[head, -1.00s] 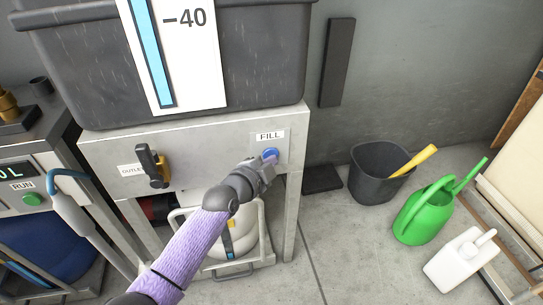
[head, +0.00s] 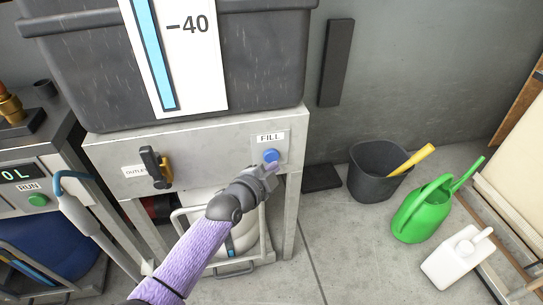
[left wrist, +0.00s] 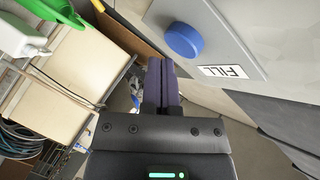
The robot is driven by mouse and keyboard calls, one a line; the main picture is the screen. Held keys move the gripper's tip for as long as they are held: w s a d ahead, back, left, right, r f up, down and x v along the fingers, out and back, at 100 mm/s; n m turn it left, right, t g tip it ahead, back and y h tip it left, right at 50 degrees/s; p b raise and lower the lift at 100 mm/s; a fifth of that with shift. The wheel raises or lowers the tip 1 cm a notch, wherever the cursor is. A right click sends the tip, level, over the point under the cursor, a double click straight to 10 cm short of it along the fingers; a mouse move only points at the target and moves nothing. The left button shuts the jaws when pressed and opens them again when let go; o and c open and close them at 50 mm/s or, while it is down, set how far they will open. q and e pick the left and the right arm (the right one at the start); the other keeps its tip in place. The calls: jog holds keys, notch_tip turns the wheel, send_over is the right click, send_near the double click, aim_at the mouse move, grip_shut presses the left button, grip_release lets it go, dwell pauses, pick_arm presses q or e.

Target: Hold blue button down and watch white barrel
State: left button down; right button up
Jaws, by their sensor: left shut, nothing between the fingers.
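The blue button (head: 271,156) sits under the FILL label on the grey stand's front panel. It also shows large in the left wrist view (left wrist: 184,40). My left gripper (head: 270,169) is shut and empty, its purple fingers (left wrist: 161,80) just below the button in the head view. The fingertips look apart from the button, which stands out from its plate. The white barrel (head: 245,240) is under the stand behind a metal frame, partly hidden by my left arm. My right gripper is not in view.
A dark tank with a blue level gauge (head: 154,55) stands on top. An outlet lever (head: 155,167) is left of the button. A dark bucket (head: 378,178), green watering can (head: 421,212) and white jug (head: 457,257) stand right.

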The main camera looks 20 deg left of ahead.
pick_arm(q)
jog(key=s+d+p, duration=0.1)
jog(key=s+p, duration=0.1)
jog(key=s+d+p, duration=0.1)
jog(key=s+d, duration=0.1)
jog(key=shift+p, duration=0.35)
jog(key=shift+a, duration=0.1)
